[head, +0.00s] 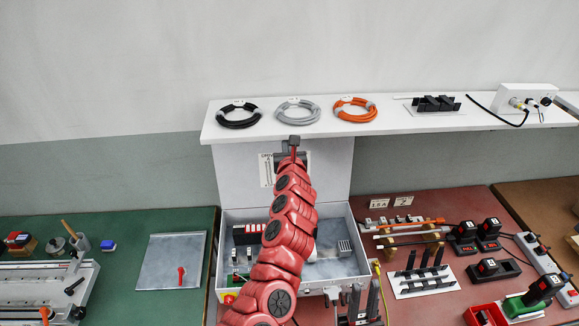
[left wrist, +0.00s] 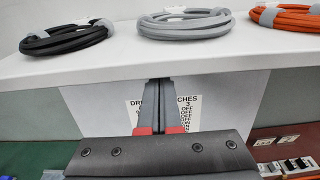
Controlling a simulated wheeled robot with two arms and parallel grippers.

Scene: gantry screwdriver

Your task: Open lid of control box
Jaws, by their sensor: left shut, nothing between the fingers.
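The control box (head: 340,267) is a light grey open-topped box in the middle of the head view, with electrical parts inside. A pale grey panel, which looks like its lid (head: 335,170), stands upright behind it under the white shelf and bears a printed label. My left arm crosses over the box and hides part of its inside. My left gripper (head: 291,147) is at the panel's upper part, just below the shelf edge. In the left wrist view its fingers (left wrist: 158,100) are together in front of the label, with nothing between them. I cannot tell whether they touch the panel.
The white shelf (head: 400,122) with coiled cables (head: 296,110) is close above my left gripper. A grey plate with a red handle (head: 171,260) lies on the green table at left. Tools and black battery units crowd the red table at right. Upright black parts (head: 373,300) stand before the box.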

